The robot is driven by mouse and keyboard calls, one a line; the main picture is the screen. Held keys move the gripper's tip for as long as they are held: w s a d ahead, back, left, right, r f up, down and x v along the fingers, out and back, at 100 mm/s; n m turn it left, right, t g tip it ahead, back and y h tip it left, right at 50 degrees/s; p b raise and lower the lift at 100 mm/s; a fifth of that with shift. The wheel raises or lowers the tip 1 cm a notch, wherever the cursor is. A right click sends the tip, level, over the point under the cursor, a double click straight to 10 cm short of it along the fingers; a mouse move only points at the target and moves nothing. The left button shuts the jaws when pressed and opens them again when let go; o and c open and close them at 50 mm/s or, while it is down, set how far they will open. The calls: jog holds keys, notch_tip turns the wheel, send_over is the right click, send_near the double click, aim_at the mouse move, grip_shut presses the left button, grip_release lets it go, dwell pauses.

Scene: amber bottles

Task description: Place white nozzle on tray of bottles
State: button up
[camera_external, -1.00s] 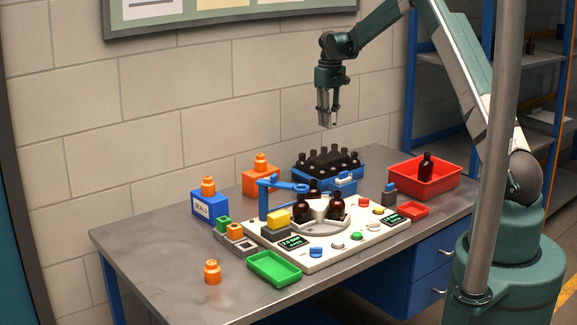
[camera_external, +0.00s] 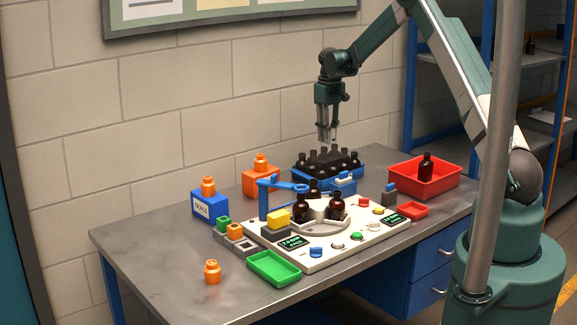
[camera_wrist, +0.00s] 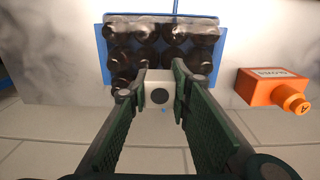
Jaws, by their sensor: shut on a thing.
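My gripper (camera_external: 327,137) hangs pointing down just above the blue tray (camera_external: 299,181) of dark amber bottles (camera_external: 327,160). The nozzle lies over the near edge of the blue tray (camera_wrist: 103,55), next to the rows of dark bottles (camera_wrist: 150,55). In the external view the nozzle is too small to make out between the fingers. I cannot tell whether it touches the tray or a bottle.
An orange box (camera_wrist: 268,87) with an orange cap stands beside the tray; it also shows in the external view (camera_external: 258,183). A white machine panel (camera_external: 318,258) with bottles and buttons stands in front. A red bin (camera_external: 438,185) holding one bottle is at right.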

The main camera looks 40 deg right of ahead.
jog(key=shift+f, duration=1.85)
jog(key=shift+f, duration=0.2)
jog(key=o, duration=0.8)
jog(key=shift+r, duration=0.15)
notch_tip(320, 180, up, 12)
jog(key=shift+r, duration=0.1)
jog(key=shift+a, duration=0.1)
